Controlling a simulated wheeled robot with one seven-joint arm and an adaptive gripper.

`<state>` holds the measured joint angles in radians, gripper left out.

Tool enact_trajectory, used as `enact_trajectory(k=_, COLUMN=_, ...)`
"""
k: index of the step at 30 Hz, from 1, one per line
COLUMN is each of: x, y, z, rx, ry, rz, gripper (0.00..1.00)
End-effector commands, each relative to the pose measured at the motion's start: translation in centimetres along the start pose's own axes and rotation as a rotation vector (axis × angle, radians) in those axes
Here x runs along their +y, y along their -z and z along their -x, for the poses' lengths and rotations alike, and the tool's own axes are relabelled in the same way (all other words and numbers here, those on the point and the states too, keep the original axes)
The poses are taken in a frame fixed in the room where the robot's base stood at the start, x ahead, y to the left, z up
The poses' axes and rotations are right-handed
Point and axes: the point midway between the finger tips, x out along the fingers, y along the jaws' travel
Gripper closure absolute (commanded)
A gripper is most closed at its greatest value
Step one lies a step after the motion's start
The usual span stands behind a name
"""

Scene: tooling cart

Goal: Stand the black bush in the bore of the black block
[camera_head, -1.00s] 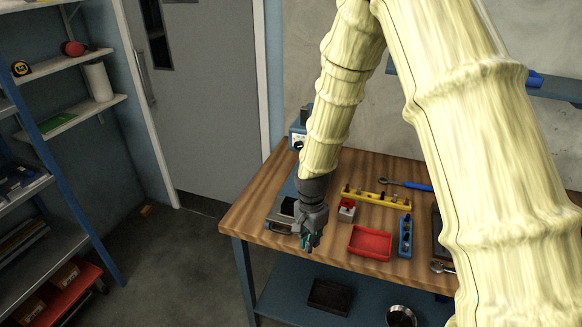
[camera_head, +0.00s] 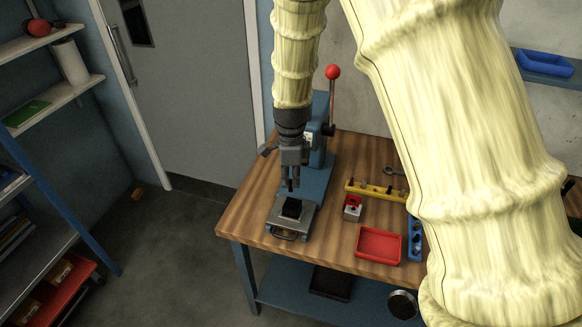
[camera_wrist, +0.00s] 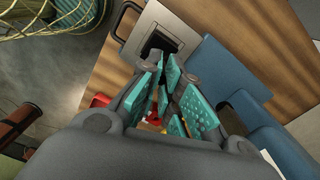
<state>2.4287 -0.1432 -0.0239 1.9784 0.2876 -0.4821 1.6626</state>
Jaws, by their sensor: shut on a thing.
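The black block (camera_head: 292,208) sits on the grey plate of the blue press, near the left front of the bench. It also shows in the wrist view (camera_wrist: 157,45), partly hidden by my fingers. My gripper (camera_head: 290,185) points down just above the block, a little behind it in the head view, and does not visibly touch it. In the wrist view its teal pads (camera_wrist: 169,95) are close together. The black bush is held between the fingertips; only a small dark piece shows and its exact tilt cannot be told.
The blue press (camera_head: 317,150) with a red-knobbed lever stands behind my gripper. To the right are a small grey block with a red top (camera_head: 352,208), a yellow rack (camera_head: 375,190), a red tray (camera_head: 379,245) and a blue rack (camera_head: 415,240).

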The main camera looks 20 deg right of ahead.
Motion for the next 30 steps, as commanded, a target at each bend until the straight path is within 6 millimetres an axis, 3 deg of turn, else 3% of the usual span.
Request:
enact_trajectory(k=10, x=0.0, y=1.4, z=-1.4, rx=-0.001, ry=-0.001, rz=-0.02, gripper=1.0)
enact_trajectory(k=21, x=-0.1, y=1.4, z=-4.1, rx=0.0, ry=0.0, rz=-0.018, gripper=1.0)
enact_trajectory(k=30, x=-0.1, y=1.3, z=-4.8, rx=0.0, ry=0.0, rz=-0.016, gripper=1.0)
